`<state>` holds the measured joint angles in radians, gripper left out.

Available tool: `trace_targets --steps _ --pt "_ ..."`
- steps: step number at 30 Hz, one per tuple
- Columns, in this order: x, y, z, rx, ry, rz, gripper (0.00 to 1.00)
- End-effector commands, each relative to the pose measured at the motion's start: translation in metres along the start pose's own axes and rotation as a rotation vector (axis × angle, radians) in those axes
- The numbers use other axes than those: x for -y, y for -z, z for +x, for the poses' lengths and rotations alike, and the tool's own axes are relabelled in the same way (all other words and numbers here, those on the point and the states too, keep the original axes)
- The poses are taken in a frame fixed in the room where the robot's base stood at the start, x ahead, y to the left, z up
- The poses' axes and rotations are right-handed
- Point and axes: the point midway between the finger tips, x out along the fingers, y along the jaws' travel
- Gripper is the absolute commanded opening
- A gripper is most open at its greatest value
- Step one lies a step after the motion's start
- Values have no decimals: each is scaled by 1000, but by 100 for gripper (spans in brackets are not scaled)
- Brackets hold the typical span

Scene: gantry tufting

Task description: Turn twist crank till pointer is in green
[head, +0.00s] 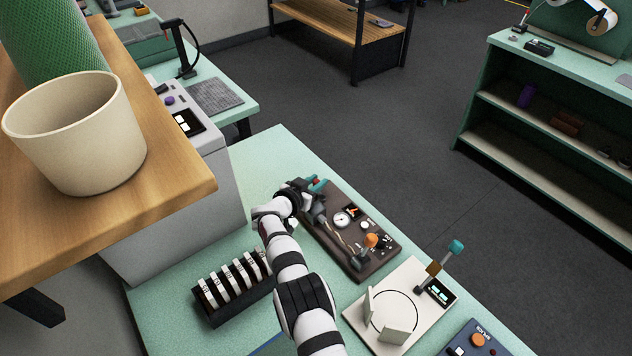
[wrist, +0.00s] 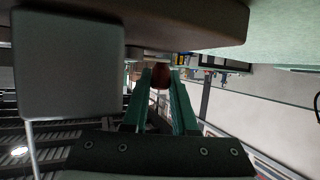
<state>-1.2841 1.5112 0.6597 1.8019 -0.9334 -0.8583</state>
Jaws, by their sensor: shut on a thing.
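The dark brown panel (head: 340,255) lies on the mint-green bench. It carries a round white dial (head: 342,218), a small dark display with an orange mark (head: 352,211) and an orange knob (head: 371,240). The dial's pointer and any green zone are too small to read. My gripper (head: 317,184) is at the panel's far left end, its teal fingers shut on a dark red crank knob. In the wrist view the red crank knob (wrist: 160,76) sits between the fingertips of my gripper (wrist: 162,88). The rest of the crank is mostly hidden by my arm.
A black rack (head: 235,300) of white pieces stands left of my arm. A cream plate (head: 372,325) with upright parts and a teal-topped lever (head: 455,247) is at the right. A blue box (head: 475,340) sits at the lower right. A grey block (wrist: 70,65) is close in the wrist view.

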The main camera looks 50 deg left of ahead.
Motion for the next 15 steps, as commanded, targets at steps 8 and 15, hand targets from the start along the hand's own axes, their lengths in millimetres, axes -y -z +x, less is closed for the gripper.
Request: trace_targets --steps 8,15 --pt "-1 1 0 -3 -2 0 56" --pt "0 1 0 -2 -1 0 56"
